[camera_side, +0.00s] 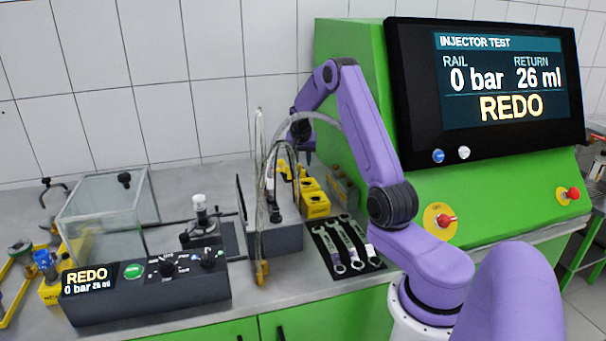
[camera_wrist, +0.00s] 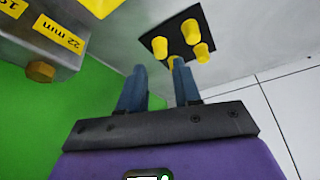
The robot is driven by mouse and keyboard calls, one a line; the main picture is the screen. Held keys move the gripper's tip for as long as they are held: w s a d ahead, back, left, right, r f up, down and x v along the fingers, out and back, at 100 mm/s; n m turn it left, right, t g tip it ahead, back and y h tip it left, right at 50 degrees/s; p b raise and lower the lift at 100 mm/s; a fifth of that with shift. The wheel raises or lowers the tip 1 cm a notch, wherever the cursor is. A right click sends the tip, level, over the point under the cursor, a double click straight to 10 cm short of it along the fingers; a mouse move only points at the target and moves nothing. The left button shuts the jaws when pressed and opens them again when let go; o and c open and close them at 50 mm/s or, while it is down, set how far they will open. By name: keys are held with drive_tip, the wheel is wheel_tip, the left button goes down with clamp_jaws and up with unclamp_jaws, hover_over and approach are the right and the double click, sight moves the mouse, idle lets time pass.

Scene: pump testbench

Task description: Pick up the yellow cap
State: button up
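In the wrist view, yellow caps stand on a small black plate (camera_wrist: 181,38): a left cap (camera_wrist: 160,47), an upper cap (camera_wrist: 191,32) and a right cap (camera_wrist: 202,53). They look alike, and I cannot tell which one the task means. My gripper (camera_wrist: 156,66) is open, its two blue-grey fingers apart with nothing held between them. The caps lie beyond the fingertips, nearer the right finger; contact cannot be made out. In the side view my gripper (camera_side: 305,155) points down behind hoses, close to small yellow pieces that are partly hidden.
A grey block with yellow labels (camera_wrist: 62,40) and a brass fitting (camera_wrist: 40,71) stands at the wrist view's upper left. In the side view, hanging hoses (camera_side: 259,190), yellow boxes (camera_side: 316,206) and a mat with wrenches (camera_side: 347,245) crowd the bench beside the green machine (camera_side: 345,60).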

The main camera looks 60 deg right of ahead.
sight(303, 170)
drive_tip(key=shift+x, duration=2.5)
clamp_jaws()
